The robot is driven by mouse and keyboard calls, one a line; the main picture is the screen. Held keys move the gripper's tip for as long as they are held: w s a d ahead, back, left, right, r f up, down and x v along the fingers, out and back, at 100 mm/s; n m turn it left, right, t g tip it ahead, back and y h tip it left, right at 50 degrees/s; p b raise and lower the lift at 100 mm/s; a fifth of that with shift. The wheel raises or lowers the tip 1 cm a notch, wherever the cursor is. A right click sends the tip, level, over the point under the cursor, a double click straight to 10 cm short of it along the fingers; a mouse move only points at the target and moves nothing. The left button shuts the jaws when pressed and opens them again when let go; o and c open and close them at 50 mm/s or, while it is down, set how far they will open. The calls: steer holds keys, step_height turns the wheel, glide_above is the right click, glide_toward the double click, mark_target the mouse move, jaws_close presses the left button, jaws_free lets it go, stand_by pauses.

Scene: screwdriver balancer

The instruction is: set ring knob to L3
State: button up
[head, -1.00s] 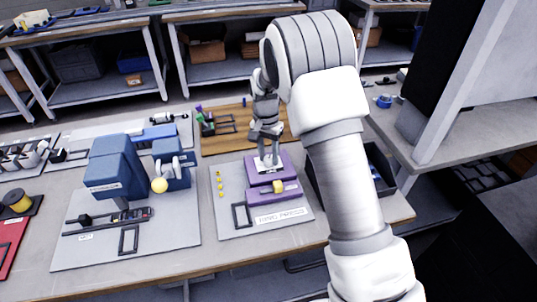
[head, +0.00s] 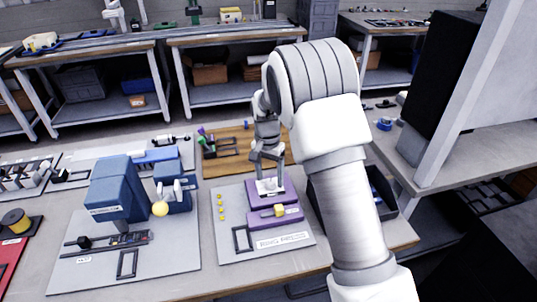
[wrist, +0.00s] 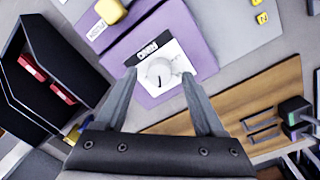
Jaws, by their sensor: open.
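The ring knob (wrist: 158,73) is a round whitish dial with a dark pointer mark. It sits on a white plate (wrist: 178,62) on the purple ring press (wrist: 197,40). In the head view my gripper (head: 268,186) points down over the rear block of the purple press (head: 285,212) and largely hides the knob.
The press stands on a grey board (head: 226,228). A blue machine (head: 118,190) with a yellow ball knob (head: 160,209) stands to the left. A wooden board (head: 225,165) lies behind. A black bin (wrist: 35,75) with red items stands beside the press.

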mark_target(267, 180)
step_height(267, 180, up, 16)
steer(key=p, duration=0.1)
steer(key=shift+w+a+r+p, duration=0.2)
steer(key=shift+a+r+p, duration=0.05)
steer(key=shift+a+p, duration=0.1)
steer(key=s+d+r+n+t+y+p, duration=0.1)
steer(key=s+d+r, duration=0.3)
steer(key=s+r, duration=0.25)
steer(key=s+d+r+n+t, duration=0.2)
steer(key=s+d+r, duration=0.2)
steer(key=s+r, duration=0.25)
steer(key=s+d+f+n+t, duration=0.1)
steer(key=s+d, duration=0.1)
steer(key=s, duration=0.7)
steer(key=s+d+f+n+t+p, duration=0.1)
steer(key=s+d+n+t, duration=0.1)
steer(key=s, duration=0.6)
steer(key=shift+s, duration=0.4)
steer(key=c, duration=0.3)
steer(key=shift+c, duration=0.2)
